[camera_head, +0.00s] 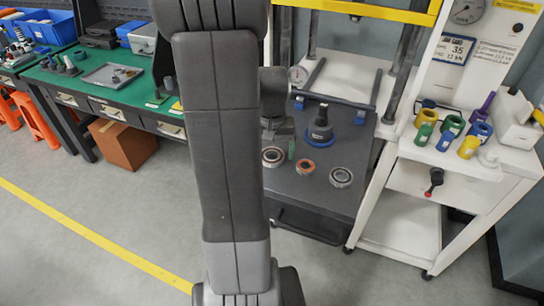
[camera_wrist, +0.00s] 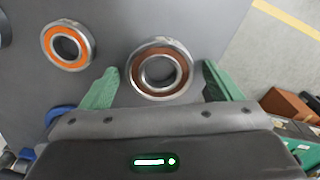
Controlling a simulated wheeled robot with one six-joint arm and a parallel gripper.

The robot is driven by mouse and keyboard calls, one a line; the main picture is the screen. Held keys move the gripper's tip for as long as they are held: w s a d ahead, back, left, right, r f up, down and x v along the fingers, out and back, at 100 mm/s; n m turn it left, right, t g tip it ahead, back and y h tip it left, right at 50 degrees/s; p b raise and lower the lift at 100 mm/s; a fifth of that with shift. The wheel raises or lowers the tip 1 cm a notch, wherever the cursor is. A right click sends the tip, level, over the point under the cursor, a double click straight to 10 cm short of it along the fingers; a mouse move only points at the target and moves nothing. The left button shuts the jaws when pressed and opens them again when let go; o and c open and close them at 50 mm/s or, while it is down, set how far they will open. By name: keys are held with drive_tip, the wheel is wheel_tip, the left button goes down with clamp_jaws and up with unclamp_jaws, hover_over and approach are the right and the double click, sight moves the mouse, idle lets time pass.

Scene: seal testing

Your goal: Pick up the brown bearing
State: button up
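The brown bearing (camera_wrist: 137,70), a steel ring with a brown seal, lies flat on a dark grey table. In the head view the brown bearing (camera_head: 265,157) is beside my arm. My gripper (camera_wrist: 162,82) is open, with green fingers on the left and right of the bearing in the wrist view. Both fingers look apart from the bearing, and it is not held. How high the fingertips are above the table I cannot tell. In the head view my arm hides much of the gripper.
An orange bearing (camera_wrist: 48,50) lies left of the brown one in the wrist view. A grey bearing (camera_head: 334,181) and a dark fixture with a blue base (camera_head: 320,134) also stand on the table (camera_head: 325,202). A white cart (camera_head: 400,215) with coloured parts stands at the right.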

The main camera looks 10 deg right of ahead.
drive_tip(key=c, duration=1.1)
drive_tip(key=shift+r, duration=0.1)
